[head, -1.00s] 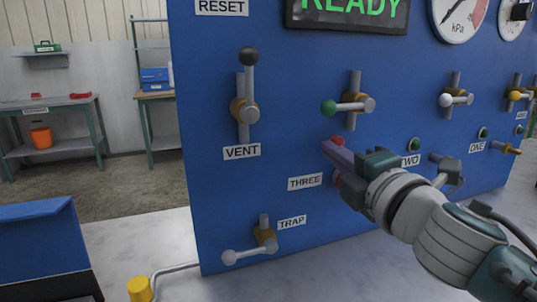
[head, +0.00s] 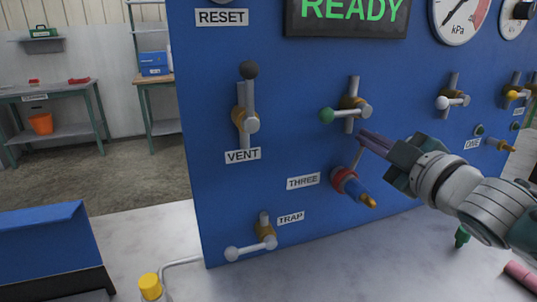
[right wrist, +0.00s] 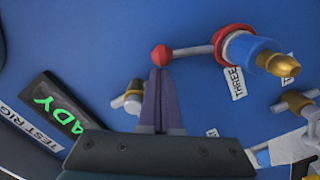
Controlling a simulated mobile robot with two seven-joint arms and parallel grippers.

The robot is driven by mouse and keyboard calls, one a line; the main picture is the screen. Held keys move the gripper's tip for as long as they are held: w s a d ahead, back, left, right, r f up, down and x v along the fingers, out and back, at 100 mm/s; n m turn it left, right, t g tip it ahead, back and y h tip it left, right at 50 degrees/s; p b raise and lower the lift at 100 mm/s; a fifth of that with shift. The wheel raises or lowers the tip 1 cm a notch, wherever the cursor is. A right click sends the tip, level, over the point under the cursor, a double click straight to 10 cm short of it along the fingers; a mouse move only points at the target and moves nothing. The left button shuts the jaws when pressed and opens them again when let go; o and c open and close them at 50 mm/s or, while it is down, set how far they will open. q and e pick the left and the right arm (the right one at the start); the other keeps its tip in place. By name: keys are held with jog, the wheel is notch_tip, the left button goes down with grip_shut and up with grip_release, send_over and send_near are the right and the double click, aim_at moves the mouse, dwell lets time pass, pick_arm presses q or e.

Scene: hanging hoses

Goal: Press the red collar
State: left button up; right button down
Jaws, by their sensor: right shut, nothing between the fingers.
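The red collar (head: 341,180) sits around a blue fitting with a brass tip (head: 368,200) beside the THREE label on the blue panel. It shows again in the right wrist view (right wrist: 229,44). A thin grey lever (head: 357,158) runs from it, leaning up and right in the head view; in the right wrist view it ends in a red ball (right wrist: 161,55). My right gripper (head: 364,139) is shut and empty, its purple fingertips at the ball; whether they touch is unclear. The fingers hide the ball in the head view. My left gripper is out of view.
Valve levers surround the fitting: a green-knobbed one (head: 328,115) above, the VENT lever (head: 249,100) left, the TRAP lever (head: 240,252) below. A green plug (head: 461,237) and a pink piece (head: 522,276) are at the lower right. A blue bin (head: 45,245) stands front left.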

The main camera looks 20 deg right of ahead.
jog(key=shift+d+f+m, duration=0.15)
jog(key=shift+d+m, duration=0.45)
jog(key=shift+m, duration=0.1)
jog(key=s+p, duration=0.1)
jog(key=s, duration=0.9)
jog(key=shift+d, duration=0.25)
dwell(0.4)
